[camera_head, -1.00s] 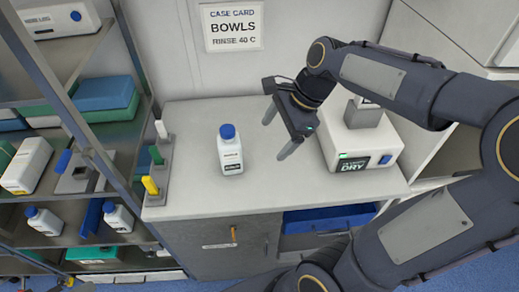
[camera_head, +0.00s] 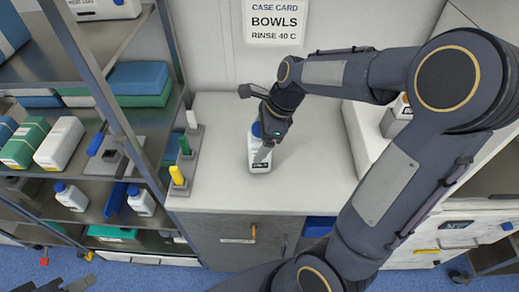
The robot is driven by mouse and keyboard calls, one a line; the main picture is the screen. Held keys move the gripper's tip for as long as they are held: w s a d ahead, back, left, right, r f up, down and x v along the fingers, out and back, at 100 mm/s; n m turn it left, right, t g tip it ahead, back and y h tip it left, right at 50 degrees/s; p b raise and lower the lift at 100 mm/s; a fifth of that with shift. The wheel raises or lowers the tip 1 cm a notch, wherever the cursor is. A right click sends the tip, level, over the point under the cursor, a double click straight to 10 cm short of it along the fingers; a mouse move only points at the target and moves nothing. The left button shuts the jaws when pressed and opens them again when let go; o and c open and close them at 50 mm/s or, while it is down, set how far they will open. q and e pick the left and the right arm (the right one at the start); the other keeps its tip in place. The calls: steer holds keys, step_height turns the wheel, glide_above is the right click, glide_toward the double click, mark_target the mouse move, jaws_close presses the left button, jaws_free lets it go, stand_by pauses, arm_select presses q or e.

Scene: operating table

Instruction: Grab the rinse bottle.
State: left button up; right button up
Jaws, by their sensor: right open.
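A white rinse bottle (camera_head: 254,151) with a blue cap and a dark label stands upright on the light counter (camera_head: 312,180). My right gripper (camera_head: 263,150) is open and comes down over the bottle from above and behind. One finger shows in front of the bottle's right side. The other finger is hard to make out, and I cannot tell whether either touches the bottle. The gripper hides part of the cap and body. I do not see my left gripper clearly; dark parts at the lower left edge are too cut off to identify.
A metal shelf rack (camera_head: 118,95) with boxes and similar blue-capped bottles (camera_head: 70,196) stands at the left. A row of coloured upright pieces (camera_head: 180,172) is on the counter's left edge. A white device (camera_head: 368,135) sits behind my right arm. The counter's front middle is clear.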

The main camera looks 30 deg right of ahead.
steer(key=shift+r, duration=0.1)
steer(key=c, duration=1.5)
steer(key=shift+r, duration=0.1)
